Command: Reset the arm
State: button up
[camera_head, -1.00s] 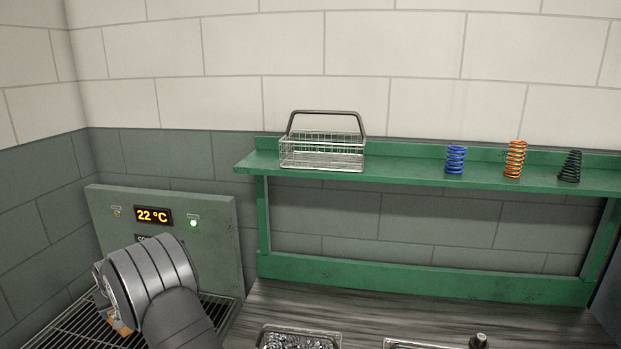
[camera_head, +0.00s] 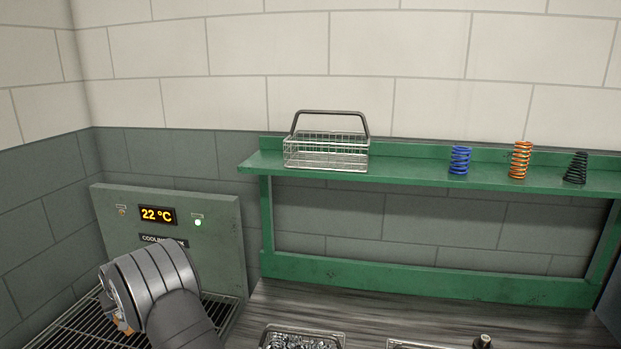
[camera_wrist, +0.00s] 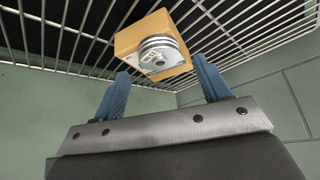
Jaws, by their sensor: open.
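My arm's grey wrist section (camera_head: 155,285) is low at the left in the head view, in front of the cooling panel. My gripper (camera_wrist: 162,85) shows in the wrist view with its two blue fingers spread apart. Beyond the fingertips is a tan block with a round metal part (camera_wrist: 160,48) on it, resting on a wire rack (camera_wrist: 60,42). The block lies between the lines of the fingers, and no finger appears closed on it. In the head view my fingers are hidden behind the wrist.
A panel (camera_head: 222,245) reading 22 °C with a green light stands behind the rack. A green shelf (camera_head: 410,177) holds a wire basket (camera_head: 325,153), a blue spring (camera_head: 460,160), an orange spring (camera_head: 520,160) and a black conical spring (camera_head: 576,168). Metal trays (camera_head: 300,335) sit on the counter.

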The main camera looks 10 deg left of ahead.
jog(key=x, duration=0.3)
jog(key=r, duration=0.5)
jog(key=shift+w+d, duration=0.15)
jog(key=shift+d, duration=0.15)
jog(key=w+d+r, duration=0.5)
jog(key=d+r, duration=0.1)
jog(key=d, duration=0.5)
jog(key=w+d+m+h, duration=0.1)
jog(key=w+d, duration=0.6)
jog(key=d, duration=0.7)
jog(key=w+d+m+t+h, duration=0.1)
jog(key=w+d+m, duration=0.2)
jog(key=w+d, duration=0.4)
jog(key=w+d+m+t, duration=0.1)
jog(key=w+d, duration=0.6)
jog(key=d, duration=1.5)
jog(key=shift+w+d+m+h, duration=0.3)
jog(key=shift+m+h, duration=0.1)
jog(key=shift+m, duration=0.4)
jog(key=shift+o, duration=0.2)
